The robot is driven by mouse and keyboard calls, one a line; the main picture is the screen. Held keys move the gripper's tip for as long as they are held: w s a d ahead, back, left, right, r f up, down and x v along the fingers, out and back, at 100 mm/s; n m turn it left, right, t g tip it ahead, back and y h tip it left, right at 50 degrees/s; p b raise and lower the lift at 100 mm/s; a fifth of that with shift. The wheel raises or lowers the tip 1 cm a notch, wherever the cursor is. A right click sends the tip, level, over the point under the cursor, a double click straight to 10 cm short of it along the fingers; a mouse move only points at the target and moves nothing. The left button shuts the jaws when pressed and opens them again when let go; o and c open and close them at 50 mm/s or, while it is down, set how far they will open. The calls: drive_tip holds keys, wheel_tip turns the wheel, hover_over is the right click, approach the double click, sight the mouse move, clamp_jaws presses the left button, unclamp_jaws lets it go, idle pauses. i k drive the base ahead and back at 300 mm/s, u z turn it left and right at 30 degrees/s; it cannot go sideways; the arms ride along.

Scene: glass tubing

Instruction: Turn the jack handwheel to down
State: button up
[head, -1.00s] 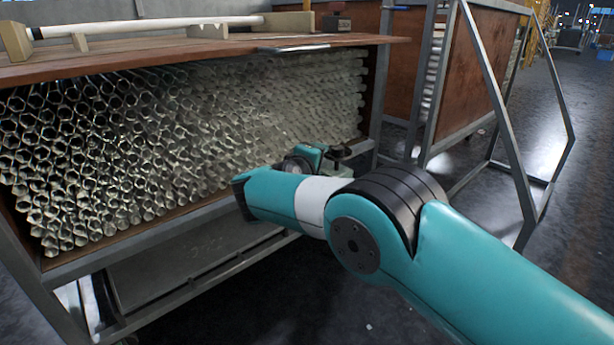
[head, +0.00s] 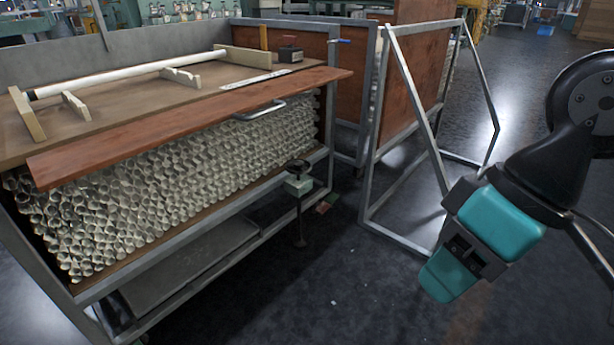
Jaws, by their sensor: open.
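The jack (head: 299,205) stands at the front right corner of the rack, with a thin dark post running down to a foot near the floor. Its dark round handwheel (head: 298,166) sits on top, above a pale green block. The handwheel is small in view and its turned position cannot be told. My gripper (head: 468,254) has teal fingers and is open and empty. It hangs over the floor at the right, well apart from the handwheel.
The rack (head: 205,262) holds many stacked glass tubes. A red-brown board (head: 190,125) with a metal handle (head: 262,110) runs along its top front edge. A framed cart (head: 415,80) stands behind with slanting legs. Small blocks (head: 328,203) lie by the jack. Floor in front is clear.

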sight(298, 168)
drive_tip(key=u, duration=0.15)
drive_tip(key=i, duration=1)
drive_tip(key=z, duration=0.8)
